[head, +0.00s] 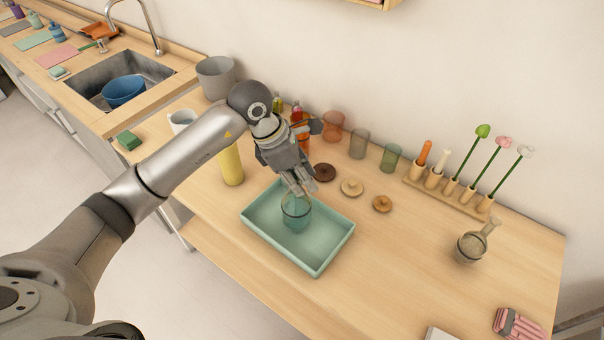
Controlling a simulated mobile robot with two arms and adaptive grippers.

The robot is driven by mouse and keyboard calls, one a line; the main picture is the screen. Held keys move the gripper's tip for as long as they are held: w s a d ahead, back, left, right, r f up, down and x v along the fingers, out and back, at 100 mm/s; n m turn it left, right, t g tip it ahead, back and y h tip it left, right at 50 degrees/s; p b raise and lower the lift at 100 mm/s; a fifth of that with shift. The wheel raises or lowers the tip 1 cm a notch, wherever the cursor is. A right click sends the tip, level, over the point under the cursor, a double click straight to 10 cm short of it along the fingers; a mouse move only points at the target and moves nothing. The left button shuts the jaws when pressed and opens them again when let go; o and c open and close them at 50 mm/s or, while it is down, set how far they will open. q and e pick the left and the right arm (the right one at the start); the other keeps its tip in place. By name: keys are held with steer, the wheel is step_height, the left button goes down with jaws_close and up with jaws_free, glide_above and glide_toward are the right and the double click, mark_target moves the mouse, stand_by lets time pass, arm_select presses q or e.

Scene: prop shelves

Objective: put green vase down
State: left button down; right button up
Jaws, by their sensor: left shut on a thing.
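The green vase (296,215) is a see-through glass vessel, upright over the green tray (327,259). My left gripper (300,186) reaches down from above and is shut on its upper rim. The fingers hide part of the rim. I cannot tell whether the vase's base touches the tray floor or hangs just above it. My right gripper is not in view.
Behind the tray stand a yellow cylinder (231,165), red, grey and green glasses (390,158), and round lids (352,187). A wooden rack (445,190) holds candles and flowers.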

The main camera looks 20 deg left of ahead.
arm_select(q)
steer(key=shift+f, duration=0.1)
steer(key=c, duration=1.1)
jaws_free()
steer(key=shift+r, duration=0.3)
steer(key=b+v, duration=0.3)
steer(key=v, duration=0.8)
steer(key=shift+s+a+r, duration=0.15)
steer(key=shift+a+r, duration=0.15)
